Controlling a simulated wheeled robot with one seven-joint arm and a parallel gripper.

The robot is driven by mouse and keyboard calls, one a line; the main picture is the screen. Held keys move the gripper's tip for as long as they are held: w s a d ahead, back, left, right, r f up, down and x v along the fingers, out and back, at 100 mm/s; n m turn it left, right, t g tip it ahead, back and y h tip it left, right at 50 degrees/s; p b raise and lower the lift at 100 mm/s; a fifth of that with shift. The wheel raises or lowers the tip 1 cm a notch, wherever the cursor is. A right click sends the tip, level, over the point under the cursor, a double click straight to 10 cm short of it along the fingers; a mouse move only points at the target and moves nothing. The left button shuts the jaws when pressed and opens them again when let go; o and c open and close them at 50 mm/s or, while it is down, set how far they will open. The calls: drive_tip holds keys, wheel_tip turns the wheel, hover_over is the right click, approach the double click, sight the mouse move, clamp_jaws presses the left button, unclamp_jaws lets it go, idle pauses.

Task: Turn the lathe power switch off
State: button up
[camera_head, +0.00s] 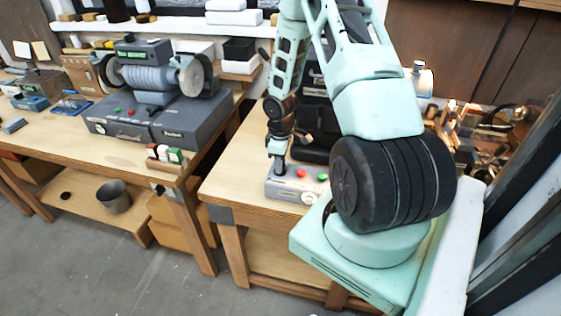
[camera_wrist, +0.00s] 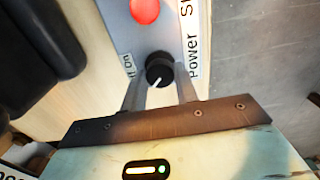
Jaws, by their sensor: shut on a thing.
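The lathe power switch is a black round knob (camera_wrist: 159,69) with a white pointer line, on a grey control panel (camera_wrist: 130,35). In the wrist view the pointer slants to the lower left; a "Power" label lies to its right and partly visible off/on lettering to its left. My gripper (camera_head: 279,165) reaches down to the control box (camera_head: 297,189) at the bench front. Its two fingers stand on either side of the knob, shut on it. In the head view the gripper hides the knob, and my arm hides much of the lathe.
A red button (camera_wrist: 145,10) sits close to the knob. A green button (camera_head: 322,177) is also on the box. A grey grinder (camera_head: 150,78) stands on the left bench, past a gap. Cluttered metal and wooden parts (camera_head: 470,130) lie at right.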

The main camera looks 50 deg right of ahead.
drive_tip(key=o, duration=1)
drive_tip(key=shift+r, duration=0.1)
wheel_tip(320, 180, up, 17)
drive_tip(key=shift+r+b, duration=0.15)
drive_tip(key=shift+b, duration=0.75)
